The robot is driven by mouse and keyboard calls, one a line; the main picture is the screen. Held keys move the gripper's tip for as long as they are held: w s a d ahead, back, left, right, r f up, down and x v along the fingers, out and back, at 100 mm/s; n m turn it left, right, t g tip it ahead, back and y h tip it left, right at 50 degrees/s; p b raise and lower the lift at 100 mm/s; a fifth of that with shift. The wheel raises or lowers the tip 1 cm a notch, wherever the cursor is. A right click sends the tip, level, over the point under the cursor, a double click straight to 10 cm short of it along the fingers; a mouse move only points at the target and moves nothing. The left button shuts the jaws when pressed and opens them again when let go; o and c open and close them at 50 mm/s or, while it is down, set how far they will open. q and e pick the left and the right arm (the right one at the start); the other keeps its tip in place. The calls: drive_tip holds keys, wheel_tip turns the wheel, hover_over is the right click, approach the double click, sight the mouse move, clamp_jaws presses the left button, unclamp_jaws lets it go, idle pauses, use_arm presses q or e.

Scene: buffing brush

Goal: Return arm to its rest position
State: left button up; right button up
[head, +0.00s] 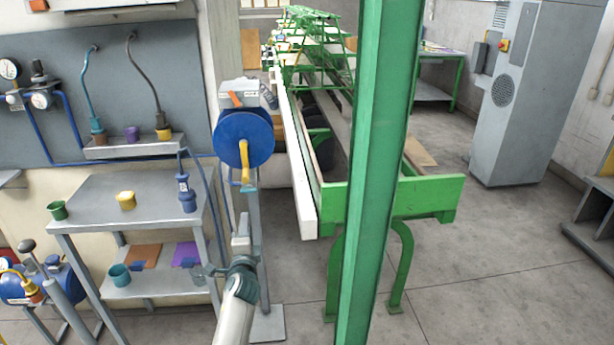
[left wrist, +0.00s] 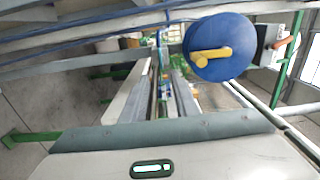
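My left arm rises from the bottom of the head view, and its gripper (head: 241,222) points up, seen edge-on. It is below the blue disc (head: 243,138) with the yellow handle (head: 245,163) in the picture, with a gap between them. I see nothing held, but the finger opening cannot be made out. In the left wrist view the blue disc (left wrist: 220,47) and its yellow handle (left wrist: 210,57) are at the upper right, clear of the pale gripper body along the bottom. My right arm and gripper are in neither view.
A green post (head: 375,170) stands close in front, right of my left arm. A green conveyor frame (head: 430,197) stands behind the post.

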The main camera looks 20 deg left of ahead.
use_arm(q)
drive_tip(key=shift+f, duration=0.1)
drive_tip(key=s+d+f+n+g+h, duration=0.15)
drive_tip(key=s+d+f, duration=0.35)
drive_tip(key=f, duration=0.8)
drive_tip(key=s+d+f+n+g+h, duration=0.1)
drive_tip(key=s+d+f+g+h, duration=0.15)
drive_tip(key=s+f, duration=0.75)
drive_tip(key=s+d+f+n+g+h, duration=0.15)
drive_tip(key=s+d+f, duration=0.25)
drive_tip(key=f, duration=1.1)
drive_tip(key=s+d+f+n+g+h, duration=0.1)
drive_tip(key=s+d+f+g, duration=0.1)
drive_tip(key=s+f, duration=0.65)
drive_tip(key=s+d+f+n+g+h, duration=0.1)
drive_tip(key=s+d+f+n+g, duration=0.15)
drive_tip(key=s+f, duration=0.65)
drive_tip(key=s+d+f+n+g, duration=0.1)
drive_tip(key=s+f+g, duration=0.1)
drive_tip(key=s, duration=1.1)
drive_tip(key=s+f+n+g, duration=0.1)
drive_tip(key=s+f+n, duration=0.1)
drive_tip(key=s, duration=1.2)
drive_tip(key=shift+s+d+f+g, duration=0.15)
drive_tip(key=shift+s+d+g, duration=0.15)
drive_tip(key=shift+d+g, duration=0.1)
drive_tip(key=shift+s+a+h, duration=0.1)
drive_tip(key=shift+a+h, duration=0.05)
drive_tip(key=shift+h, duration=0.1)
